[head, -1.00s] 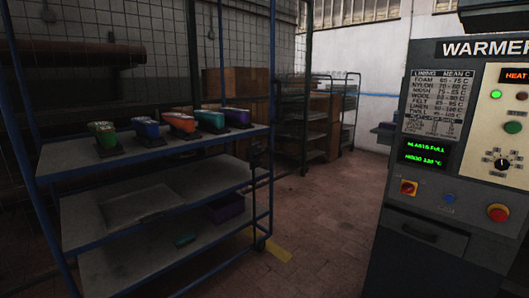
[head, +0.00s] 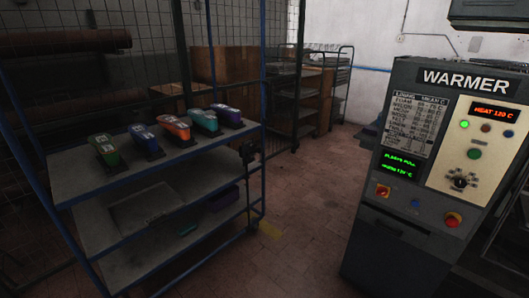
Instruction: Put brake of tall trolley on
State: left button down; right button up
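A tall trolley with a blue frame and grey shelves (head: 78,184) stands at the left in the head view. Its top shelf carries a row of several coloured shoe-shaped pieces (head: 174,127) in green, blue, orange, teal and purple on dark bases. A small dark fitting (head: 249,152) sits on its right-hand post beside the top shelf; I cannot tell if it is the brake. The wheel area near the post's foot is dark and small, so no brake position is readable there. Neither of my grippers is in view.
A grey warmer cabinet (head: 400,238) with a lit panel stands at the right. Brown boxes (head: 224,65) and another wheeled rack (head: 338,75) stand at the back. Tiled floor (head: 300,200) lies open between the trolley and the warmer.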

aim_at(260, 150)
jog(key=i+j+z, duration=0.15)
jog(key=i+z, duration=0.2)
jog(key=i+j+z, duration=0.25)
jog(key=z, duration=0.15)
jog(key=i+j+z, duration=0.2)
jog(key=j+z, duration=0.15)
